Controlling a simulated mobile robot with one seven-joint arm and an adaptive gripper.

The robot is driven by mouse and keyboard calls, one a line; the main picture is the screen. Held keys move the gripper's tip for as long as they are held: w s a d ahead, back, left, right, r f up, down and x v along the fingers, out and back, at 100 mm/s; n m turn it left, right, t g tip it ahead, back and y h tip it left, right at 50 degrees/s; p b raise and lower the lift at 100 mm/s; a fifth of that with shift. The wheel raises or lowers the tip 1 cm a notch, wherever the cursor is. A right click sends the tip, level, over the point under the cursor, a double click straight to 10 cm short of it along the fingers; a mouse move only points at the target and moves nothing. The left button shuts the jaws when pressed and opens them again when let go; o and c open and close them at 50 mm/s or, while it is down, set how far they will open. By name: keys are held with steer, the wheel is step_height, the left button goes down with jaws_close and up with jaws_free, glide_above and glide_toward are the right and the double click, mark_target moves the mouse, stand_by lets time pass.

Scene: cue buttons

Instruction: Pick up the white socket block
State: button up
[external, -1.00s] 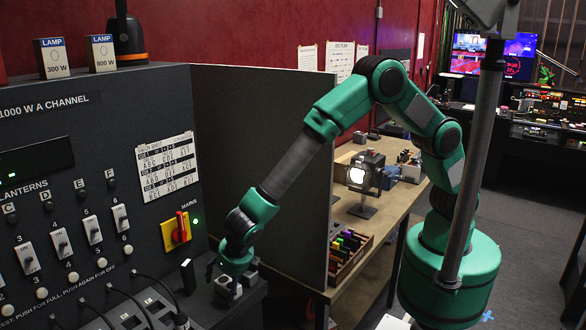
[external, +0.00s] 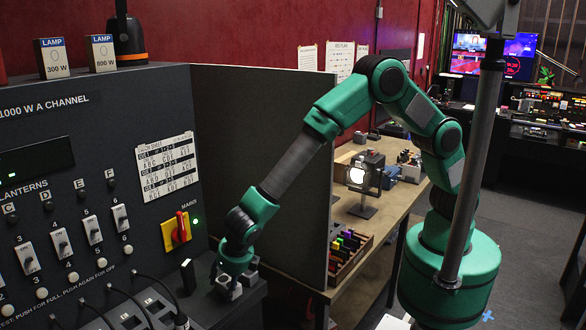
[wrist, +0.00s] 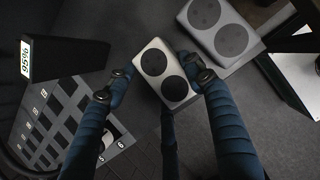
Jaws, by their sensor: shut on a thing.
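The white socket block (wrist: 166,74) is a pale block with two dark round sockets on its top face. In the wrist view it sits between the two blue fingers of my gripper (wrist: 163,80), one at each side, and my gripper is shut on it. In the external view my gripper (external: 231,281) points down over the dark ledge by the console, with the pale block (external: 229,293) at its tips. The fingers hide part of the block there. I cannot tell whether its underside touches the ledge.
A second, larger pale block with two round sockets (wrist: 219,30) lies close by at the upper right of the wrist view. A small upright black device (external: 188,276) stands left of my gripper. A grey partition (external: 265,150) rises behind, and cables lie at the lower left.

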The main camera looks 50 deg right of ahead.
step_height(320, 180, up, 28)
steer(key=p, duration=0.3)
